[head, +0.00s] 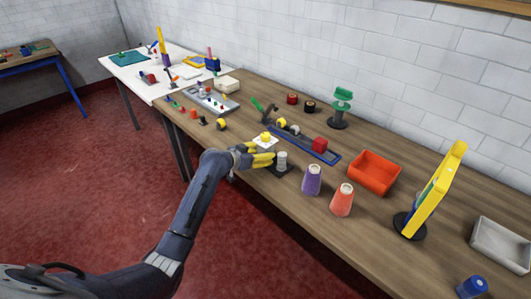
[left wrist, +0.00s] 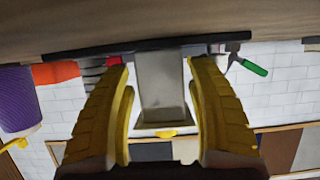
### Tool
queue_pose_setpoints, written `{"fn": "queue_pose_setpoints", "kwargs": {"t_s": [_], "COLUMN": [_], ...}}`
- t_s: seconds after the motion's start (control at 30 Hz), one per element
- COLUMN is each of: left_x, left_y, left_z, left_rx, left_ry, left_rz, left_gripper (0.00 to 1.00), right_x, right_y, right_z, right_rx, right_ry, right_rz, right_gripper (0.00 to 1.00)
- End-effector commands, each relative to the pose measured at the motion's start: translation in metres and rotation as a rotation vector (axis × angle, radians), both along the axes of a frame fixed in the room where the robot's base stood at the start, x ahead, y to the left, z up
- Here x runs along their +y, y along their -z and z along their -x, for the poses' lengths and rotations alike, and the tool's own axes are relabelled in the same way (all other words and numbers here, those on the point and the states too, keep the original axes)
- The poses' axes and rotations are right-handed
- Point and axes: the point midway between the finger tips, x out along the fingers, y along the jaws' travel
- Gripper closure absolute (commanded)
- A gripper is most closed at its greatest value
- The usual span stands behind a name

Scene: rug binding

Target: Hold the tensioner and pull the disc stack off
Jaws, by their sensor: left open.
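A pale grey upright piece (head: 282,158) stands on a dark flat base (head: 284,171) near the table's front edge; I take it for the tensioner. My left gripper (head: 265,160) has yellow fingers and is open beside it. In the left wrist view the picture is upside down, and the grey piece (left wrist: 162,85) shows between the open fingers (left wrist: 160,100), with visible gaps on both sides. The dark base (left wrist: 150,45) runs across behind the fingertips. I cannot make out separate discs on the grey piece. My right gripper is not in view.
A purple cone (head: 312,180) and an orange cone (head: 342,200) stand to the right. A yellow knob on a white plate (head: 264,146) is close behind my gripper.

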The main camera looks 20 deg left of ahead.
Motion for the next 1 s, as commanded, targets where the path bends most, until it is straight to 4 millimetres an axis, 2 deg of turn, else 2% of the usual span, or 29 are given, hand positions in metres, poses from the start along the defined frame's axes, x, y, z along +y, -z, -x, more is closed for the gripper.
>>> {"fn": "queue_pose_setpoints", "kwargs": {"t_s": [0.1, 0.3, 0.7, 1.0], "left_x": [-0.005, -0.008, -0.010, -0.009], "left_y": [0.004, 0.008, 0.009, 0.009], "left_z": [-0.010, -0.018, -0.021, -0.020], "left_rx": [0.000, 0.000, 0.000, 0.000], "left_ry": [-0.001, 0.000, -0.001, -0.001], "left_rz": [0.003, 0.001, 0.000, 0.000], "left_gripper": [0.42, 0.42, 0.40, 0.75], "right_x": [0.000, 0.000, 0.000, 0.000], "right_y": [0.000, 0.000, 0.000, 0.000], "right_z": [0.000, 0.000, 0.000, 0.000], "right_rx": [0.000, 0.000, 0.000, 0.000], "right_ry": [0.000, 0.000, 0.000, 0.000], "right_rz": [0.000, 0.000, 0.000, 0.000], "right_gripper": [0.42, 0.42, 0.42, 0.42]}}
